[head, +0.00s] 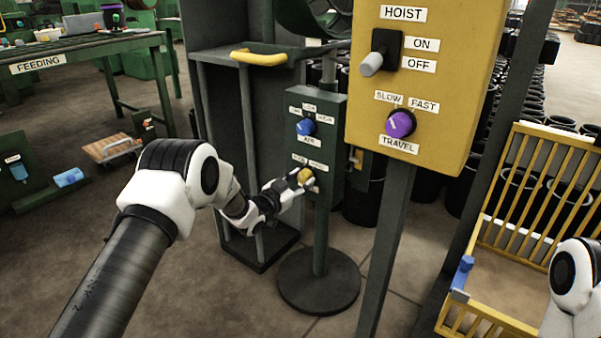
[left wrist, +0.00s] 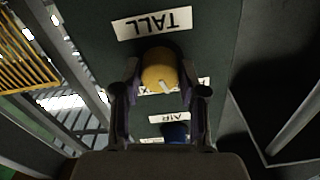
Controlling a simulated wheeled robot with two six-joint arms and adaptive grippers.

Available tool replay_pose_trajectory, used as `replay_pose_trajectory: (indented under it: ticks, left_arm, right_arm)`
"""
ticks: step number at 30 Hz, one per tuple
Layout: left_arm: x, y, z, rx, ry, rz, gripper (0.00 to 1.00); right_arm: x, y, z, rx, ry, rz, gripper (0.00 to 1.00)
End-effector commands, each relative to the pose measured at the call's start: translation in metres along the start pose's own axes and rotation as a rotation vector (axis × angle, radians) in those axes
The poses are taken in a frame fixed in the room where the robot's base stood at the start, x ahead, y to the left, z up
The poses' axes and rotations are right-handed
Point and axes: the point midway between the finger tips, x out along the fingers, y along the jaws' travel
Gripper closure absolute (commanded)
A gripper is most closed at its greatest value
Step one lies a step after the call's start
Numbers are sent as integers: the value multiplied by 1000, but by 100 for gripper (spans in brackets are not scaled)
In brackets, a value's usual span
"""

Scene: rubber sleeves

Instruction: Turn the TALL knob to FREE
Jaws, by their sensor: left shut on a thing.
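The TALL knob is a yellow round knob (head: 307,175) on the lower front of a dark green control box (head: 330,118) on a post. In the left wrist view the yellow knob (left wrist: 158,65) sits beside an upside-down TALL label (left wrist: 152,22), with a short white pointer mark on it. My left gripper (head: 302,179) is shut on the knob, with a finger on each side of it, as the left wrist view (left wrist: 160,80) shows. Two small labels above the knob in the head view are too small to read surely. My right gripper is outside the view.
A blue AIR knob (head: 306,127) sits above on the same box. A yellow panel (head: 440,70) with a HOIST lever (head: 378,55) and a purple TRAVEL knob (head: 401,123) stands close on the right. A yellow handle (head: 258,58) juts out at the upper left.

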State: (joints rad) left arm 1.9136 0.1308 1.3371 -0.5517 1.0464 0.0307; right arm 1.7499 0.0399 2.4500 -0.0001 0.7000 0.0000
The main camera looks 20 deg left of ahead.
Motion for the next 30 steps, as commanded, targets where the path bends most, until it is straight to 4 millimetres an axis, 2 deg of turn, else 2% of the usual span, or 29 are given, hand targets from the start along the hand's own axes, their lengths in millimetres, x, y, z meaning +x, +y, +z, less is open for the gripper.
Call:
replay_pose_trajectory:
  ticks: [3,12,28,29,30]
  left_arm:
    - [0,-1,-3,-79,1,0,93]
    - [0,0,-1,-208,0,0,93]
    - [0,0,0,-235,1,0,94]
    - [0,0,0,-235,1,0,52]
    - [0,0,0,-235,1,0,38]
  right_arm:
    - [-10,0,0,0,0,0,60]
    - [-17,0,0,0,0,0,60]
    - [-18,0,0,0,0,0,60]
    - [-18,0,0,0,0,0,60]
    - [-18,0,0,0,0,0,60]
